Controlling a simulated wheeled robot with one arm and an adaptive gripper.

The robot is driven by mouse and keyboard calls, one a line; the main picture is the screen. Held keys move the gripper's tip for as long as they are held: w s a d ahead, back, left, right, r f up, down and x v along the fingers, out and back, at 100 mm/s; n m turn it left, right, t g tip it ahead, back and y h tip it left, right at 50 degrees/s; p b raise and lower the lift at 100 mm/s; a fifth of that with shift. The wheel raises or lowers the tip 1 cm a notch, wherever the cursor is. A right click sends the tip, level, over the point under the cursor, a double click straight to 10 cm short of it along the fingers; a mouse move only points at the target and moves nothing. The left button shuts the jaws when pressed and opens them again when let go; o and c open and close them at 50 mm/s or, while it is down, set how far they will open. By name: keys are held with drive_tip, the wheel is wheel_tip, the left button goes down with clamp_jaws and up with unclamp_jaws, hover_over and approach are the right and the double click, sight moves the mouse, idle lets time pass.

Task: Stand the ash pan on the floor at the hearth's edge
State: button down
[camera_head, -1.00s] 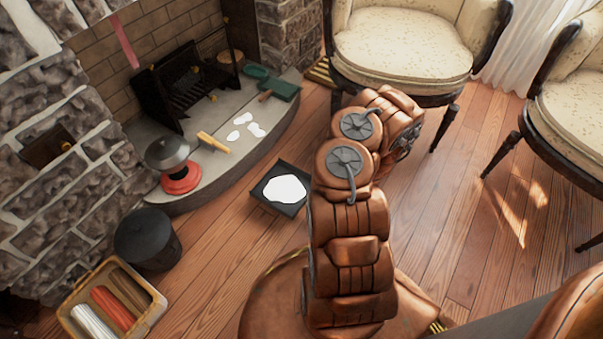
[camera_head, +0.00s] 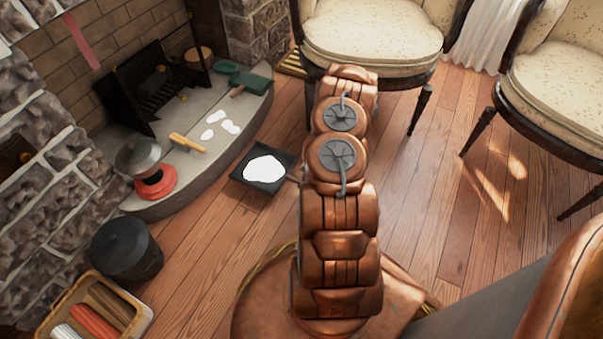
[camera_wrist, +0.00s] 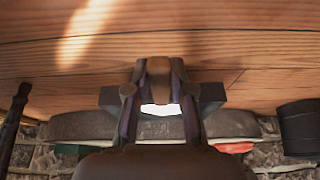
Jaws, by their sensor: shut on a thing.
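The ash pan (camera_head: 241,179) is a dark, shallow square tray with a white patch inside. In the head view it is just right of the hearth's curved edge (camera_head: 196,199), over the wooden floor (camera_head: 205,240). I cannot tell whether it touches the floor. My gripper (camera_wrist: 160,82) is shut on the pan's handle in the wrist view; in the head view my arm hides it. The pan's dark sides (camera_wrist: 211,95) show beyond the fingers, with a bright white strip between them. The hearth edge (camera_wrist: 85,125) shows behind the pan.
On the hearth stand a red-based grey pot (camera_head: 140,158), a yellow-handled brush (camera_head: 187,143), white patches (camera_head: 212,132) and a green dustpan (camera_head: 255,84). A black bucket (camera_head: 127,252) and log crate (camera_head: 142,322) are lower left. Chairs (camera_head: 375,38) stand at the back.

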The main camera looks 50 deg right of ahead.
drive_tip(key=shift+w+d+f+b, duration=0.1)
drive_tip(key=shift+w+d+b, duration=0.15)
drive_tip(key=shift+w+d, duration=0.65)
drive_tip(key=shift+w+d+f+b, duration=0.1)
drive_tip(key=shift+w+d+b, duration=0.1)
drive_tip(key=shift+w+d, duration=0.7)
drive_tip(key=shift+w+d+f+b, duration=0.1)
drive_tip(key=shift+w+d+b, duration=0.3)
drive_tip(key=shift+w, duration=0.85)
drive_tip(key=shift+d+f+b, duration=0.15)
drive_tip(key=shift+f+b, duration=0.8)
drive_tip(key=shift+f, duration=0.9)
drive_tip(key=shift+r, duration=0.1)
drive_tip(key=c, duration=1)
unclamp_jaws()
